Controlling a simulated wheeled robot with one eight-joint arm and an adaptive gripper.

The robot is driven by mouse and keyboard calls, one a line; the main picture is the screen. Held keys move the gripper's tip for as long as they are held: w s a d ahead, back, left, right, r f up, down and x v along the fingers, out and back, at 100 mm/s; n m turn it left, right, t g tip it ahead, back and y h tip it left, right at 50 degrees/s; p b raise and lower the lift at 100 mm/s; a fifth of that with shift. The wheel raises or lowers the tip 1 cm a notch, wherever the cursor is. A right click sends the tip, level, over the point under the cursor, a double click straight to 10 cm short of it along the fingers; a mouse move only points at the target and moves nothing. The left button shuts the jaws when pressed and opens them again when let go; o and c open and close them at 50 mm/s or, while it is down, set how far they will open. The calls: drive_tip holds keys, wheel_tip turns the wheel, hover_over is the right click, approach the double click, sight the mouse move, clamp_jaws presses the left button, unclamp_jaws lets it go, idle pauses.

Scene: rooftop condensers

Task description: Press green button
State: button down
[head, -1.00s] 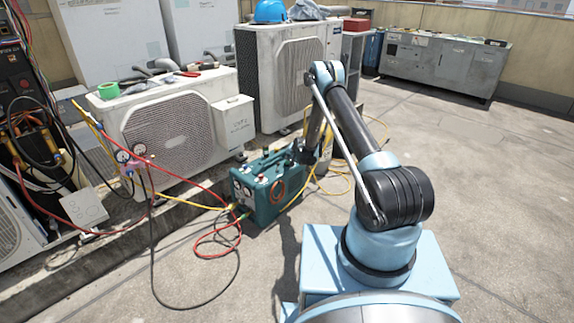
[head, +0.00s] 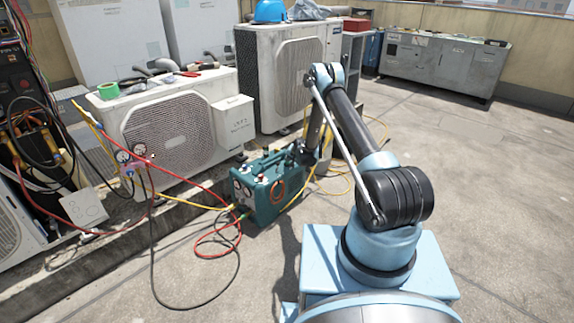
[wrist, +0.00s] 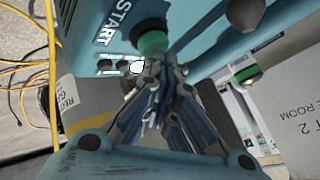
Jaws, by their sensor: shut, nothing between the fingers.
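The teal machine (head: 264,205) stands on the roof floor in the middle of the head view, with hoses attached. In the wrist view its teal panel (wrist: 200,22) carries the word START and, beside it, a green button (wrist: 152,42) with a dark top. My gripper (wrist: 158,78) is shut and empty, its fingertips close by the green button. I cannot tell whether they touch it. In the head view my gripper (head: 299,152) is over the right end of the machine's top, and the green button cannot be made out there.
A dark knob (wrist: 246,12) and a fitting with a green ring (wrist: 248,73) stand near the panel. Red, yellow and black hoses (head: 212,240) lie left of the machine. A white condenser (head: 175,125) stands behind it. Open floor (head: 480,180) lies to the right.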

drive_tip(key=shift+f, duration=0.45)
idle(0.5)
drive_tip(key=shift+r, duration=1.2)
drive_tip(key=shift+r, duration=2.5)
